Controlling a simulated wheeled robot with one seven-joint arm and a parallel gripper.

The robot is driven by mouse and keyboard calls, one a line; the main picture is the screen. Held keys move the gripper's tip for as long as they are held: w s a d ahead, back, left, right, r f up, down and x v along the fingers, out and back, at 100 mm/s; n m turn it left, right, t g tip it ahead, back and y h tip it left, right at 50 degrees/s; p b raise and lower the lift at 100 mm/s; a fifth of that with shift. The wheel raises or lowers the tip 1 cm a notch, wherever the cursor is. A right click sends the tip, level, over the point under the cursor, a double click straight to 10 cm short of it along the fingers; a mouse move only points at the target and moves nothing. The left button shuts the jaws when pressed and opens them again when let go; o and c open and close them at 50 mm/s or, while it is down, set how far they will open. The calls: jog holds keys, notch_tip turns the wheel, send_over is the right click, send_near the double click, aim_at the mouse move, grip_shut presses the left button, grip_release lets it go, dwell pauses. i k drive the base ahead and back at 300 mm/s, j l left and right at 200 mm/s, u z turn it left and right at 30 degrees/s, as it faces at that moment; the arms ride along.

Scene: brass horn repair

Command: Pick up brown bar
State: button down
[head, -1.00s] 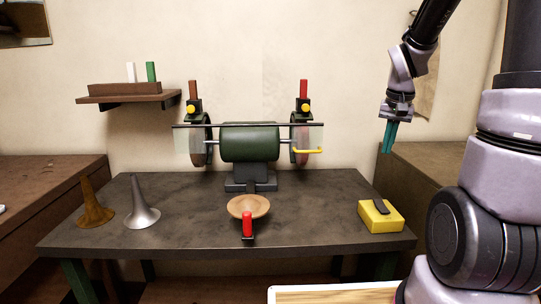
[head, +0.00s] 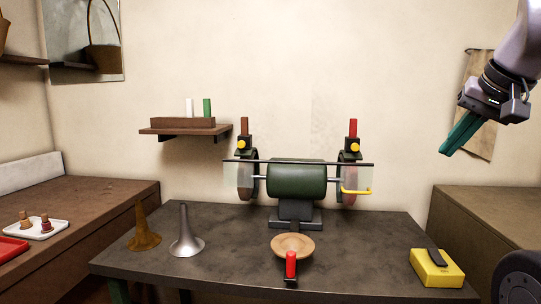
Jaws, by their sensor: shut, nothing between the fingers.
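A small brown bar (head: 244,126) stands upright above the left wheel of the green bench grinder (head: 297,178), in a black holder with a yellow knob (head: 242,147). My gripper (head: 447,149) is at the upper right, with its teal fingers shut and empty. It points down and to the left, in front of the wall, well to the right of the brown bar and apart from everything.
A red bar (head: 353,128) stands above the right wheel. A wall shelf (head: 170,132) bears a rack with white and green bars. The dark workbench (head: 230,262) holds two horn bells, a round wooden piece with a red handle, and a yellow block.

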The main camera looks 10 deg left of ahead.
aim_at(245, 120)
jog(key=i+j+u, duration=0.15)
jog(key=u, duration=0.25)
jog(key=i+j+u, duration=0.15)
jog(key=j+u, duration=0.25)
jog(key=i+j+u, duration=0.1)
jog(key=u, duration=0.3)
jog(key=i, duration=0.1)
